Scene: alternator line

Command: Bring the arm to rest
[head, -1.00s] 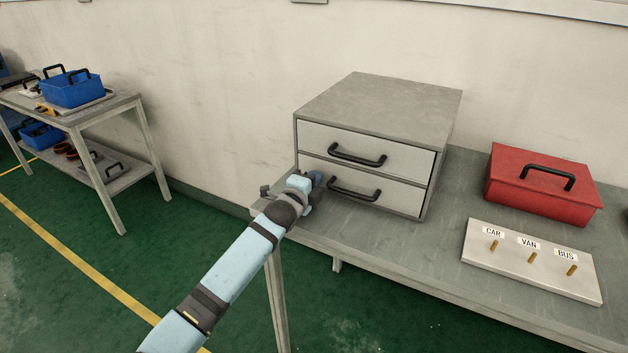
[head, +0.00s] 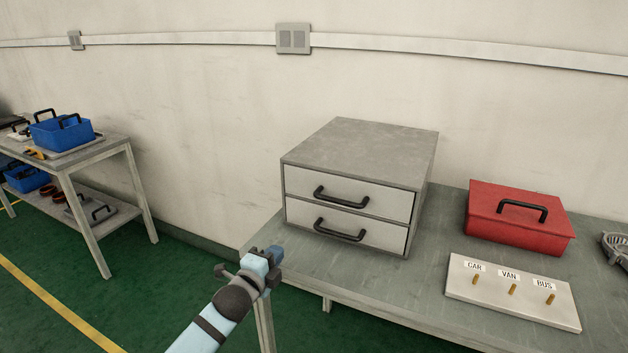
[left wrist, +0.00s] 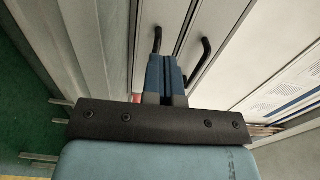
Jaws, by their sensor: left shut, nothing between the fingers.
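My left gripper (head: 272,256) is by the left front corner of the bench, left of the drawer cabinet. Its fingers are shut with nothing between them, and it looks apart from the cabinet. In the left wrist view the blue fingers (left wrist: 166,72) are together, with the cabinet's drawer fronts and black handles beyond them. The grey two-drawer cabinet (head: 360,150) stands on the bench with both drawers closed. My right gripper is not in view.
The grey bench (head: 400,290) also holds a red toolbox (head: 490,215) and a board (head: 465,290) with pegs labelled CAR, VAN and BUS. A second table (head: 110,150) with blue boxes stands at the left. Green floor between them is clear.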

